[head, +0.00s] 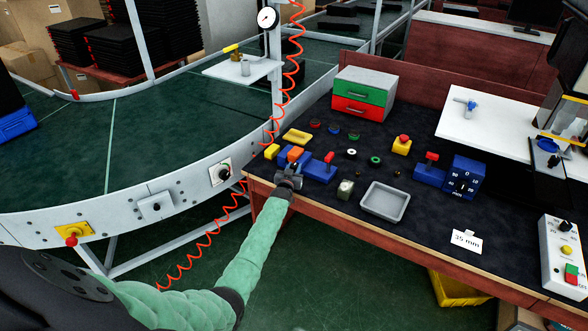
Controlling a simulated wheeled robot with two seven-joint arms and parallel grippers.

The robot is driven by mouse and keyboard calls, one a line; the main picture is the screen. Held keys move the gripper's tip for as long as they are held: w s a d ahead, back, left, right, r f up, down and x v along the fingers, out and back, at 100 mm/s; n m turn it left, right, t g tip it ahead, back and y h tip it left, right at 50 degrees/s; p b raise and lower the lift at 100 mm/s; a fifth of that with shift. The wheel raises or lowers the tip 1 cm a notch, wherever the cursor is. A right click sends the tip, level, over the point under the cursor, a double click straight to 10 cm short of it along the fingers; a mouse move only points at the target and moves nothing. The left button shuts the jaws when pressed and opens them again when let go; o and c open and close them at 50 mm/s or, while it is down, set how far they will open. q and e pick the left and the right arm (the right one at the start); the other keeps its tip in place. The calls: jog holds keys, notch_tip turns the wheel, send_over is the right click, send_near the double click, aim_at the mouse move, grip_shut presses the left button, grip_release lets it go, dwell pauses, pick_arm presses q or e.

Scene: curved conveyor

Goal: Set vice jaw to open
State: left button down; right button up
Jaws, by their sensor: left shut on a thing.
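A blue vice (320,171) stands at the near left of the dark workbench. It has a red-topped lever (328,158), and an orange block (295,155) shows at its left part. My left gripper (288,177) reaches in from below at the vice's near left side. It is shut on what looks like the vice jaw, but the fingers hide the exact contact. How wide the jaw stands is too small to tell. My right gripper is not in view.
A second blue fixture (430,175) and a dial box (465,177) stand farther right. A curved conveyor (140,140) runs left, with a coiled red hose beside the bench.

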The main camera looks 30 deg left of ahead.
pick_arm(q)
jog(key=shift+d, duration=1.7)
jog(key=c, duration=1.1)
grip_release()
jog(key=shift+d, duration=0.15)
jog(key=shift+o, duration=0.2)
jog(key=shift+s, duration=0.1)
jog(key=shift+s+f+b, duration=0.2)
jog(key=shift+s+b, duration=0.1)
jog(key=shift+s, duration=0.15)
jog(key=b+v, duration=0.1)
jog(key=v, duration=0.4)
jog(key=shift+s+d+r+b, duration=0.1)
jog(key=shift+b, duration=0.3)
jog(key=shift+v, duration=0.8)
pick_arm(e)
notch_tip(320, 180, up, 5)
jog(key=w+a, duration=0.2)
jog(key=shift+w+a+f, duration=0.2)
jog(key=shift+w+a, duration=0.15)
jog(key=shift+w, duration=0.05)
pick_arm(q)
jog(key=shift+r, duration=0.1)
